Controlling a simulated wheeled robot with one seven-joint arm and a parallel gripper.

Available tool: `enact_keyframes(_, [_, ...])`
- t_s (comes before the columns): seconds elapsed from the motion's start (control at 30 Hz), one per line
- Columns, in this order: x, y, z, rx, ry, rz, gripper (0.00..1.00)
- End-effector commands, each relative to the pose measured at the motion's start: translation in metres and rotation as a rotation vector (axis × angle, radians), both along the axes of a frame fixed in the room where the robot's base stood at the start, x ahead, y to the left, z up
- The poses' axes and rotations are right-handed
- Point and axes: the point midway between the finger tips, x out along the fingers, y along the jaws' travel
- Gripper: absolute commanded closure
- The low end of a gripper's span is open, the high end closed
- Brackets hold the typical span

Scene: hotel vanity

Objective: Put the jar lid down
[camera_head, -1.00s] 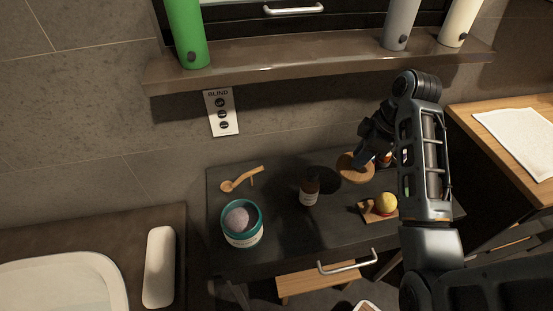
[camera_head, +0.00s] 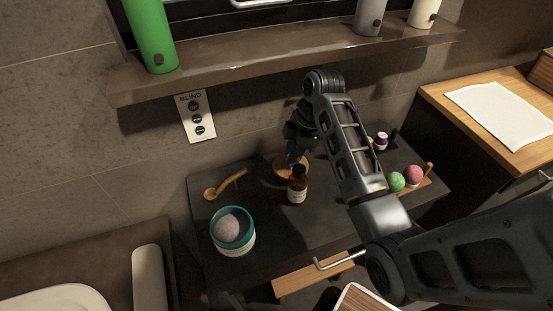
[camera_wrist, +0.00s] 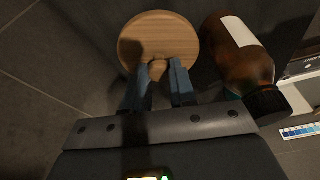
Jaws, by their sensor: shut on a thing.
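The jar lid is a round wooden disc with a small knob. In the wrist view the lid (camera_wrist: 158,36) sits at the fingertips, and my gripper (camera_wrist: 160,72) is shut on its knob. In the head view the lid (camera_head: 284,168) shows partly behind the brown bottle (camera_head: 297,188), above the dark vanity top (camera_head: 262,240). I cannot tell whether the lid touches the top. The open teal-rimmed jar (camera_head: 233,233) stands at the front left with a pale ball in it.
A wooden scoop (camera_head: 226,184) lies left of the lid. The brown bottle also stands close to the lid's right in the wrist view (camera_wrist: 240,55). A wooden tray (camera_head: 424,184) with green and pink balls and a small bottle (camera_head: 381,141) stand to the right.

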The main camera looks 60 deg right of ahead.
Motion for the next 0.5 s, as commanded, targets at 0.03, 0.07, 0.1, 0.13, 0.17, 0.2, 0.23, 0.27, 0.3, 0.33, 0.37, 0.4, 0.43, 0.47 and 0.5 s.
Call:
enact_keyframes(0.03, [0.002, 0.001, -0.001, 0.000, 0.000, 0.001, 1.00])
enact_keyframes(0.07, [0.004, 0.002, -0.002, 0.000, 0.000, 0.001, 1.00])
enact_keyframes(0.1, [0.006, 0.003, -0.004, 0.000, 0.000, 0.002, 1.00])
enact_keyframes(0.13, [0.009, 0.005, -0.005, 0.000, 0.000, 0.002, 1.00])
enact_keyframes(0.17, [0.012, 0.007, -0.007, 0.001, 0.001, 0.002, 1.00])
enact_keyframes(0.2, [0.018, 0.009, -0.010, 0.001, 0.001, 0.002, 1.00])
enact_keyframes(0.23, [0.022, 0.011, -0.012, 0.000, 0.002, 0.003, 1.00])
enact_keyframes(0.27, [0.025, 0.014, -0.014, 0.000, 0.002, 0.003, 1.00])
enact_keyframes(0.3, [0.029, 0.015, -0.018, 0.000, 0.002, 0.002, 1.00])
enact_keyframes(0.33, [0.032, 0.016, -0.021, 0.000, 0.002, 0.001, 1.00])
enact_keyframes(0.37, [0.034, 0.017, -0.024, 0.000, 0.001, 0.000, 1.00])
enact_keyframes(0.4, [0.036, 0.018, -0.027, -0.001, 0.001, 0.000, 1.00])
enact_keyframes(0.43, [0.037, 0.019, -0.028, 0.000, 0.001, 0.000, 1.00])
enact_keyframes(0.47, [0.038, 0.019, -0.029, -0.001, 0.001, 0.000, 1.00])
enact_keyframes(0.5, [0.039, 0.020, -0.030, -0.001, 0.001, 0.000, 1.00])
